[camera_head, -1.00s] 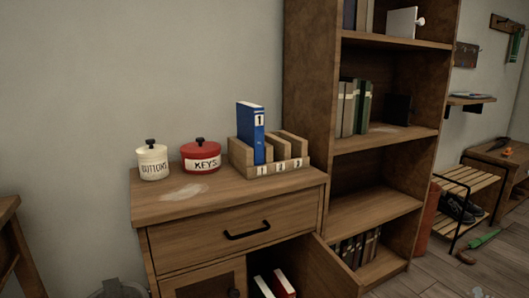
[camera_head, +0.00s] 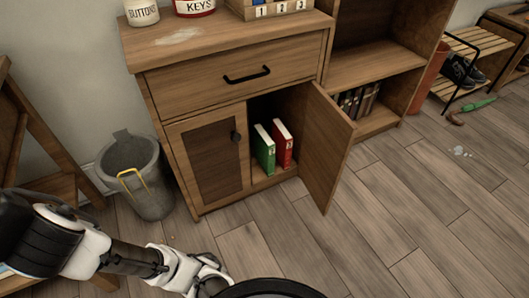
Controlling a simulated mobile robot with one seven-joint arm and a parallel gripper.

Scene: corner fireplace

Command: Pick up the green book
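The green book (camera_head: 264,149) stands upright inside the lower right compartment of the wooden cabinet (camera_head: 226,115). A red book (camera_head: 282,145) stands upright just to its right, with a small gap showing between them. The right cabinet door (camera_head: 329,150) is swung open, and the left door (camera_head: 209,153) is shut. My arm shows at the lower left, well below and left of the books. My gripper's fingertips cannot be made out; the end of the arm is near the bottom edge of the picture.
A grey bin (camera_head: 137,175) with a yellow handle stands left of the cabinet. A bookshelf (camera_head: 376,70) stands to the right, with dark books (camera_head: 355,100) on its low shelf. The open door juts outward.

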